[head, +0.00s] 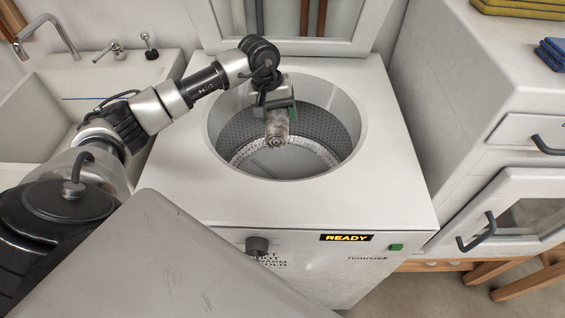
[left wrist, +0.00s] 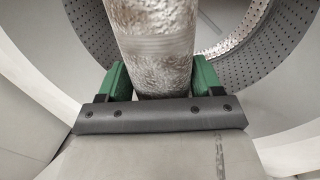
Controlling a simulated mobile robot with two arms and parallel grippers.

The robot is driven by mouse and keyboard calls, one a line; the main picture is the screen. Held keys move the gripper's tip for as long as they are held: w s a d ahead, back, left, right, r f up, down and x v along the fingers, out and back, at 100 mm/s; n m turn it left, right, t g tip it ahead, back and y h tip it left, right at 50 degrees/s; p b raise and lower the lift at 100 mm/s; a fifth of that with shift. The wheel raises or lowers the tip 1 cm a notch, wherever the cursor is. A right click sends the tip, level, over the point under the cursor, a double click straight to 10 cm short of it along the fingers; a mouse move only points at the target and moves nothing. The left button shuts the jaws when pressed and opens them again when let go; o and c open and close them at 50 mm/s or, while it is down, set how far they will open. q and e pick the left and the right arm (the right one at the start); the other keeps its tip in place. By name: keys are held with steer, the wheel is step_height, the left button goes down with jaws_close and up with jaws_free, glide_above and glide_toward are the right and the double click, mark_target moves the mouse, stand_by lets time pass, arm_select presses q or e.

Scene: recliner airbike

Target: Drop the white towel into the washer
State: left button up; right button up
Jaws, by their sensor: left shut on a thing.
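A rolled towel (head: 277,128), whitish with grey-brown mottling, is held in my left gripper (head: 276,112). In the left wrist view the towel (left wrist: 150,40) sits between the two green fingers of the gripper (left wrist: 158,82), which are shut on it. The towel hangs over the open round mouth of the top-loading washer (head: 180,190). The perforated metal drum (head: 330,132) shows below and around it, and I see no towel lying in it. My right gripper is not in view.
A raised lid or frame (head: 290,46) stands behind the washer opening. A sink with taps (head: 120,52) is at the left. A white cabinet (head: 460,80) with folded yellow towels (head: 520,8) and blue cloths (head: 552,50) on top is at the right. The washer's panel reads READY (head: 346,238).

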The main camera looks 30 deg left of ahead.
arm_select(q)
steer(key=x, duration=0.1)
steer(key=b+x, duration=0.1)
steer(key=x, duration=0.1)
steer(key=a+b+x, duration=0.1)
steer(key=x, duration=0.1)
steer(key=shift+s+d+f, duration=0.1)
steer(key=shift+s+f, duration=0.25)
steer(key=o, duration=1)
steer(key=shift+r, duration=0.1)
